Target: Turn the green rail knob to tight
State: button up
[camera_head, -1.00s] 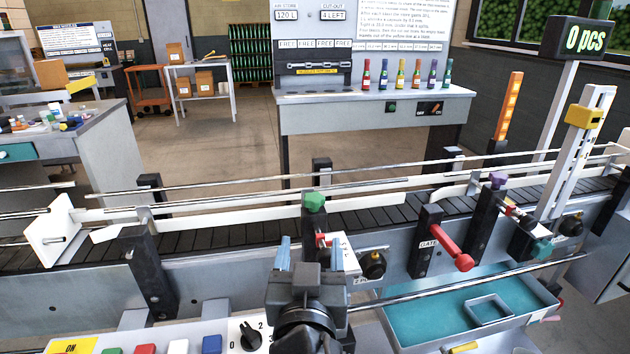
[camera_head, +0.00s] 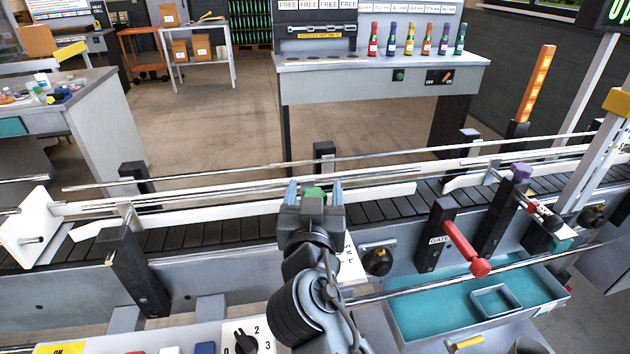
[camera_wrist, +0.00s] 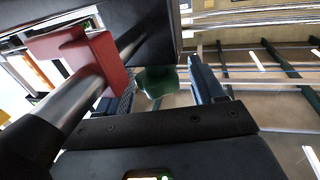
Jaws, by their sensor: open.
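The green rail knob (camera_head: 314,192) sits between the two blue-grey fingertips of my gripper (camera_head: 313,188) in the head view. The green knob (camera_wrist: 157,82) also shows between the fingers in the wrist view, dark and partly shaded. My gripper (camera_wrist: 165,88) is open around it, with a visible gap on the right finger's side. I cannot tell whether the left finger touches the knob. The post under the knob is hidden behind my gripper and arm. Part of a white S M L scale plate (camera_head: 350,262) shows just right of my wrist.
A red block (camera_wrist: 88,62) on a metal rod is close to the left finger in the wrist view. The red gate handle (camera_head: 466,248) and purple knob (camera_head: 521,172) stand to the right. A conveyor (camera_head: 210,232) with rails runs across. A teal-lined tray (camera_head: 420,325) lies in front.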

jog(key=shift+w, duration=0.9)
jog(key=shift+c, duration=0.3)
jog(key=c, duration=0.9)
